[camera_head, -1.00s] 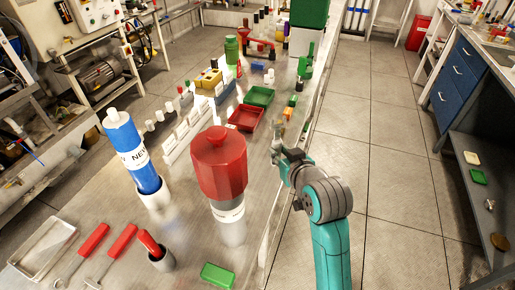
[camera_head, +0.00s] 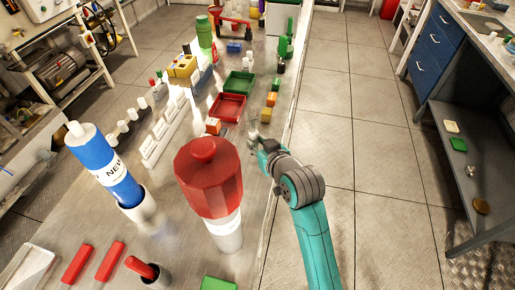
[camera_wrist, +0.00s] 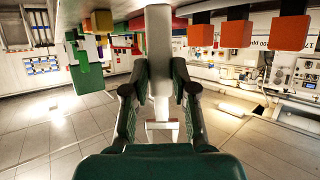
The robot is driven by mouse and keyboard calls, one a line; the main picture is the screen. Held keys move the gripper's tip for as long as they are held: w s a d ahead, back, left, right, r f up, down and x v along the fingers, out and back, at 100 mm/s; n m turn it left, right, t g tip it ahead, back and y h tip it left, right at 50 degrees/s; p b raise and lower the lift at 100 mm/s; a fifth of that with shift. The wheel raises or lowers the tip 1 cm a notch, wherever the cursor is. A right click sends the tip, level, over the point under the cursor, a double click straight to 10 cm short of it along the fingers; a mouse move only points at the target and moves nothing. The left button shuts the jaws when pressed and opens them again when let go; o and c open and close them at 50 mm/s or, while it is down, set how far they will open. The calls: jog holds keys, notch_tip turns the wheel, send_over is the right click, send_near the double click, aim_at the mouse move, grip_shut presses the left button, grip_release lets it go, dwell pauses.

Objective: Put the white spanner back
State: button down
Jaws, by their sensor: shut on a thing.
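The white spanner (camera_wrist: 159,45) is a pale upright shaft in the wrist view, between my gripper's two fingers. My gripper (camera_wrist: 160,88) is shut on this shaft. In the head view my gripper (camera_head: 256,143) is at the right edge of the long bench, beside small orange and yellow blocks. Only a thin pale bit (camera_head: 253,128) of the held thing shows there. I cannot make out an empty place for the spanner.
A large red-capped bottle (camera_head: 208,180) and a blue "NEW" cylinder (camera_head: 105,165) stand on the bench (camera_head: 190,262). Red (camera_head: 228,107) and green (camera_head: 239,83) trays lie beyond my gripper. Red-handled tools (camera_head: 110,260) lie front left. The aisle floor (camera_head: 370,160) on the right is clear.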

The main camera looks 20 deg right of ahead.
jog(key=shift+f, duration=1.2)
jog(key=shift+f, duration=0.15)
jog(key=c, duration=0.9)
grip_release()
jog(key=shift+c, duration=0.2)
